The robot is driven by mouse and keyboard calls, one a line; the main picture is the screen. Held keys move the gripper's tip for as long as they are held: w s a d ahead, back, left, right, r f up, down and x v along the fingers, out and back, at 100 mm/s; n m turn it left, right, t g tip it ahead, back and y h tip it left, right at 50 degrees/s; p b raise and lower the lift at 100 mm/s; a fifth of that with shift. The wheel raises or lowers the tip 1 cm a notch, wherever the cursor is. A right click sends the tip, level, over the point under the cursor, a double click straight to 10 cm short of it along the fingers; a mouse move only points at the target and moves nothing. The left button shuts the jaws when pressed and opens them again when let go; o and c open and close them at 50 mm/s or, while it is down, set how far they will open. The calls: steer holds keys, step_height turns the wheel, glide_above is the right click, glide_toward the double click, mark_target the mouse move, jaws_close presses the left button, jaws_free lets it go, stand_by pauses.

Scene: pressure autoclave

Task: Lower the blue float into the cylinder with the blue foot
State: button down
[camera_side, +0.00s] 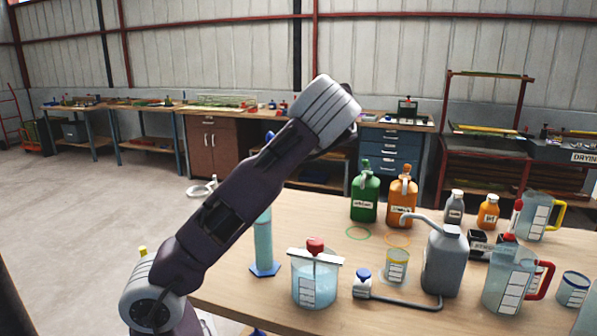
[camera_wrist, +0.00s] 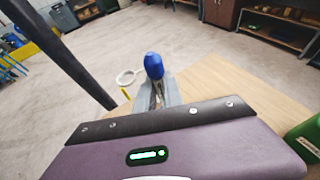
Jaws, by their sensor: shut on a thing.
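The blue float (camera_wrist: 154,66) has a rounded blue top and shows in the wrist view between the fingers of my gripper (camera_wrist: 157,92). My gripper is shut on it. In the side view my arm hides the gripper and most or all of the float; a small blue patch shows just above the arm. The cylinder with the blue foot (camera_side: 264,245) stands upright on the table near its left edge and holds bluish liquid. My arm covers its upper part and mouth, so the float's place over it cannot be told.
A beaker (camera_side: 315,285) with a red-knobbed stirrer stands right of the cylinder. Green (camera_side: 364,198) and orange (camera_side: 401,203) bottles stand behind. A grey can (camera_side: 444,262), jugs and small bottles crowd the right. A yellow tip (camera_side: 143,252) shows at the left.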

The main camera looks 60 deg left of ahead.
steer(key=s+d+r+n+g+h, duration=0.3)
steer(key=s+d+r+n+g, duration=0.1)
steer(key=s+d+r+g, duration=0.1)
steer(key=shift+r+n, duration=0.35)
steer(key=shift+n, duration=0.05)
steer(key=shift+w, duration=0.1)
step_height(320, 180, down, 16)
steer(key=shift+f, duration=0.25)
stand_by(1.1)
steer(key=c, duration=1.4)
jaws_free()
steer(key=v, duration=0.7)
steer(key=shift+r, duration=0.1)
